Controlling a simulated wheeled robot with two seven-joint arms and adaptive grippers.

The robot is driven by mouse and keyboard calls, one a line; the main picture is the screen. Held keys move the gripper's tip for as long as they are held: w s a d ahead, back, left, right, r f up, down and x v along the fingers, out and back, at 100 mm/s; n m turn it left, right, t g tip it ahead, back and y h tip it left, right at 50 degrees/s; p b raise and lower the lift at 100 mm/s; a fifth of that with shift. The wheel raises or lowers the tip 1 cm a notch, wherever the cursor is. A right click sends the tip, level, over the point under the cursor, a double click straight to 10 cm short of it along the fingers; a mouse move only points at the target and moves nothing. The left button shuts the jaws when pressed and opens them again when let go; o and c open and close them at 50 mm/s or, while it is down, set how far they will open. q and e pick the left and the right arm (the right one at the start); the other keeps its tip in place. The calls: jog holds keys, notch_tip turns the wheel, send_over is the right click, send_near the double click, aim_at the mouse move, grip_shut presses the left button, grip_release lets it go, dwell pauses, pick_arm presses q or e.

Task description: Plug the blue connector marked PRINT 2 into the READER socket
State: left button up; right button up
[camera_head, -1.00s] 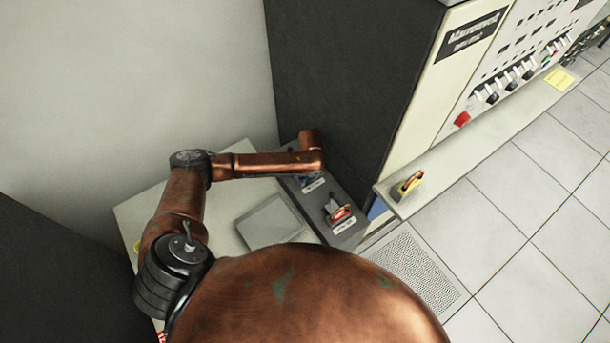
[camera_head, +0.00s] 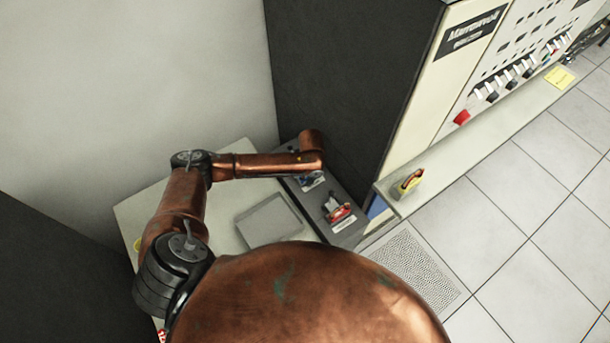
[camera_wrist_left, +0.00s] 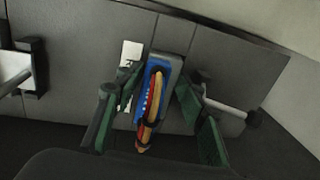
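A blue connector (camera_wrist_left: 152,90) with red and yellow wires stands against the dark grey panel in the left wrist view; I cannot read any marking on it. The green-padded fingers of my left gripper (camera_wrist_left: 160,112) are spread on both sides of it, with a gap on the right. The left finger is very near it; contact is unclear. In the head view the gripper is hidden under my wrist, and a blue part (camera_head: 311,180) shows just below it on the panel. No socket label is readable, so I cannot pick out the READER socket. My right gripper is out of view.
A red connector (camera_head: 340,213) sits on the dark panel (camera_head: 349,238) nearer the front. A yellow and red connector (camera_head: 410,183) lies on the cream cabinet ledge (camera_head: 431,174). The tall dark cabinet side (camera_head: 340,80) rises close behind my wrist. Tiled floor is open at the right.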

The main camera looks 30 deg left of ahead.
pick_arm(q)
jog(key=shift+w+a+r, duration=0.15)
jog(key=shift+w+a, duration=0.05)
jog(key=shift+a, duration=0.25)
jog(key=shift+w+r, duration=0.15)
jog(key=shift+r, duration=0.4)
jog(key=r, duration=0.3)
jog(key=s+d+r, duration=0.1)
jog(key=r, duration=0.3)
jog(key=d+r, duration=0.1)
jog(key=r, duration=0.2)
jog(key=shift+s+d+r, duration=0.15)
jog(key=shift+s+r, duration=0.15)
jog(key=shift+f, duration=0.15)
jog(key=f, duration=0.5)
jog(key=a+f, duration=0.1)
jog(key=f, duration=0.2)
jog(key=shift+w+a, duration=0.1)
jog(key=shift+w, duration=0.25)
